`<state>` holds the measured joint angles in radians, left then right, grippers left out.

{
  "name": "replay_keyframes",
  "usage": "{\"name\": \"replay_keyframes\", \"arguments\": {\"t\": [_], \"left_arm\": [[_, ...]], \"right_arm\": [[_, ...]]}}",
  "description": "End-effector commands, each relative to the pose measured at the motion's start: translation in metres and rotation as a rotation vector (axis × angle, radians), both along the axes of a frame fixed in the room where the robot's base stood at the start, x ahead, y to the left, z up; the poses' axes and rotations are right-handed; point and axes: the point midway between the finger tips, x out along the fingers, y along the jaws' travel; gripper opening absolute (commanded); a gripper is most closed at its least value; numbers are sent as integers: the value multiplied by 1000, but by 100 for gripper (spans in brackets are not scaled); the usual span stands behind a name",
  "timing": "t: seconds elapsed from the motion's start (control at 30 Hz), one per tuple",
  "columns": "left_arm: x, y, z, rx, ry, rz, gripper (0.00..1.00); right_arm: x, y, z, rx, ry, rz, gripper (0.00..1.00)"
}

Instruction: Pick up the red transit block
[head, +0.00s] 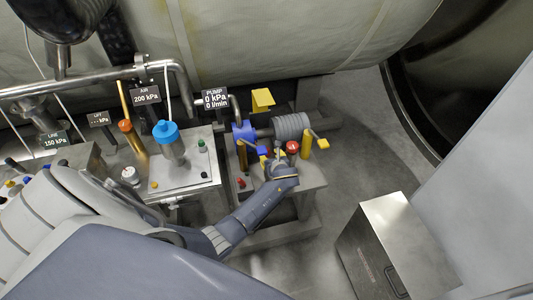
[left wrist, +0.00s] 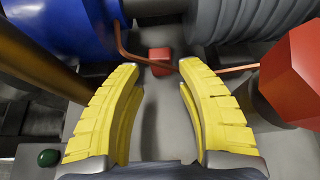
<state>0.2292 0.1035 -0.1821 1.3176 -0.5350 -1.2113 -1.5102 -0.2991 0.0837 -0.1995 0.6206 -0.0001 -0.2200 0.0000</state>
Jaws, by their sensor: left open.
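The red transit block (left wrist: 159,56) is a small red block in the left wrist view, just beyond and between my fingertips. A thin copper-coloured rod or wire runs beside it, and I cannot tell whether they touch. My left gripper (left wrist: 159,72) has two yellow ribbed fingers set well apart, with nothing between them. In the head view my left gripper (head: 273,155) reaches over the pump bench from the left. I cannot make out the block there; the gripper probably hides it. My right gripper is not in view.
A red hexagonal knob (left wrist: 294,75) stands close to the right finger. A blue cylinder (left wrist: 68,28) and a grey ribbed cylinder (left wrist: 250,18) lie beyond the fingers. A brass post (left wrist: 40,65) stands at left. A metal box (head: 390,245) sits on the floor at right.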

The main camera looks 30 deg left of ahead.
Motion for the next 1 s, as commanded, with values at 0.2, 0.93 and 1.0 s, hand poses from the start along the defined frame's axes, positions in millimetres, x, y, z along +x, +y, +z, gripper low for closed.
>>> {"name": "replay_keyframes", "arguments": {"t": [0.2,0.93,1.0], "left_arm": [[5,6,-5,-1,0,0,37],[36,39,-31,1,-1,0,37],[36,39,-31,1,-1,0,37]], "right_arm": [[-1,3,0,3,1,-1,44],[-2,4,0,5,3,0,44],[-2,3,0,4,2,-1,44]]}}
